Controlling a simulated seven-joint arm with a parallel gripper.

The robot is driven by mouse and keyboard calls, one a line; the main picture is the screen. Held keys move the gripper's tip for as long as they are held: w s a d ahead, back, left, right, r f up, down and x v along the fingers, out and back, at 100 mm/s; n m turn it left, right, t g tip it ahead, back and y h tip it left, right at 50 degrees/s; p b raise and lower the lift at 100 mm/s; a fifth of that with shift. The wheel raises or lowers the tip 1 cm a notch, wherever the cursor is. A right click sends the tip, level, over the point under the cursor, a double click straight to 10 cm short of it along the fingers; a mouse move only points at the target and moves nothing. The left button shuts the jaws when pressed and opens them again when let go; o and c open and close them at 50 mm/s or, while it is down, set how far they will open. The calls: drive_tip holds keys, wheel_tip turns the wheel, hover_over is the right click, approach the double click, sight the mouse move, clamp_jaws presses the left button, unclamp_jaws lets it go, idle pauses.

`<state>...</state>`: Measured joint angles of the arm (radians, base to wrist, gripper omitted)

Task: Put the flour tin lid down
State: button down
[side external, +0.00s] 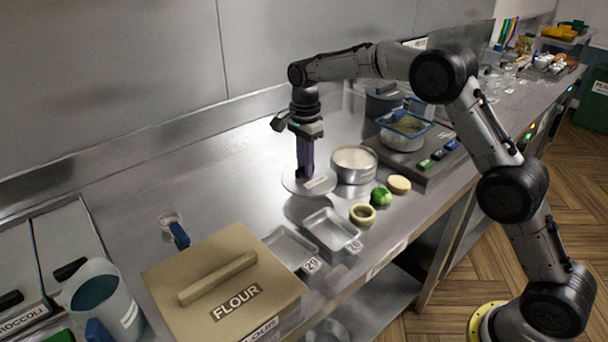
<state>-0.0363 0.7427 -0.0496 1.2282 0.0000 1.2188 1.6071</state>
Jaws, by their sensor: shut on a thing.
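A round, flat metal lid (291,185) with a small pale label lies beneath my gripper (305,174). My gripper points straight down and is shut on the lid near its middle; the fingers hide what they grip.
Two shallow metal trays (333,230) lie in front of the lid. A green lime-like item (381,196) and small round pieces (399,184) are to the right. A blue-rimmed basket (405,124) stands behind. The counter (225,185) left of the lid is largely clear.

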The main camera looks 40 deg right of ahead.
drive_tip(key=shift+w+f, duration=0.15)
drive_tip(key=shift+f, duration=1.6)
drive_tip(key=shift+f, duration=0.15)
drive_tip(key=c, duration=0.8)
unclamp_jaws()
